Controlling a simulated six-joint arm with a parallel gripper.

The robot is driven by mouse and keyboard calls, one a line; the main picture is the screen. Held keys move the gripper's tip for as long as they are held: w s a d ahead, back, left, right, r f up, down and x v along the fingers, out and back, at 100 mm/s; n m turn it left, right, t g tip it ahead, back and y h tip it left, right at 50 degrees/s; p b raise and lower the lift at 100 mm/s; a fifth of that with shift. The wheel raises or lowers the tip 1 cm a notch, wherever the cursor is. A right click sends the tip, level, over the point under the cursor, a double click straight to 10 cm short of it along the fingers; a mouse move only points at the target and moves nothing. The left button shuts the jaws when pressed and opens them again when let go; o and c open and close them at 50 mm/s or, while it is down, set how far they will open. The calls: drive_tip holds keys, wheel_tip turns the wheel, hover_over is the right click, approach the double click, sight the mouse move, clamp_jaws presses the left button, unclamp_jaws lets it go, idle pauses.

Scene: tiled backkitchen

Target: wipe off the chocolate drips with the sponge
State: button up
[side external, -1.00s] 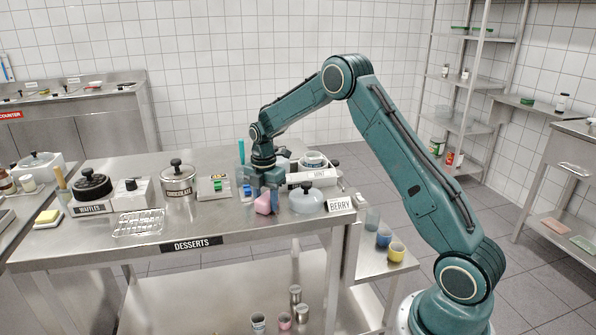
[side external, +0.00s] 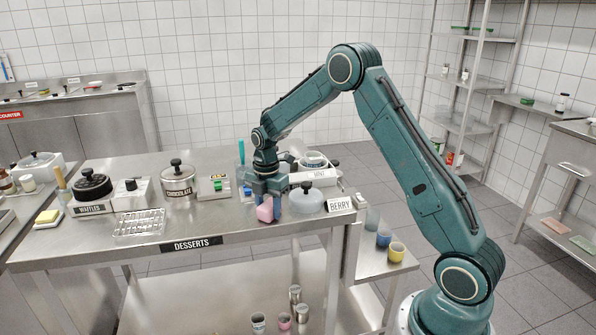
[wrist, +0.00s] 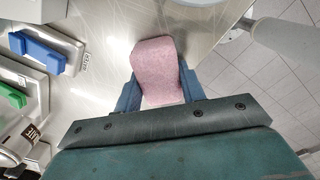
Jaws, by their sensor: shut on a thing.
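My gripper (side external: 268,200) is shut on a pink sponge (side external: 265,213), low at the front of the steel desserts table (side external: 215,222). In the wrist view the sponge (wrist: 157,68) sits between the two blue-green fingers, against bare steel. I cannot tell whether its underside touches the table. The steel chocolate pot (side external: 180,184), lidded with a black knob, stands to the left of my gripper. I can make out no chocolate drips in either view; any under the sponge or gripper are hidden.
Bare steel lies between rack and sponge.

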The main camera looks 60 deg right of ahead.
sight(270, 210)
drive_tip(key=shift+s+a, duration=0.95)
drive_tip(key=shift+r, duration=4.05)
drive_tip(key=shift+r, duration=0.45)
wheel_tip(270, 210, up, 4)
drive_tip(key=s+d+m, duration=0.5)
drive_tip(key=s+d, duration=0.6)
drive_tip(key=d, duration=0.2)
drive_tip(key=s+d+m, duration=0.4)
drive_tip(key=s+d, duration=0.6)
drive_tip(key=d, duration=0.4)
wheel_tip(270, 210, down, 21)
drive_tip(key=shift+a, duration=0.3)
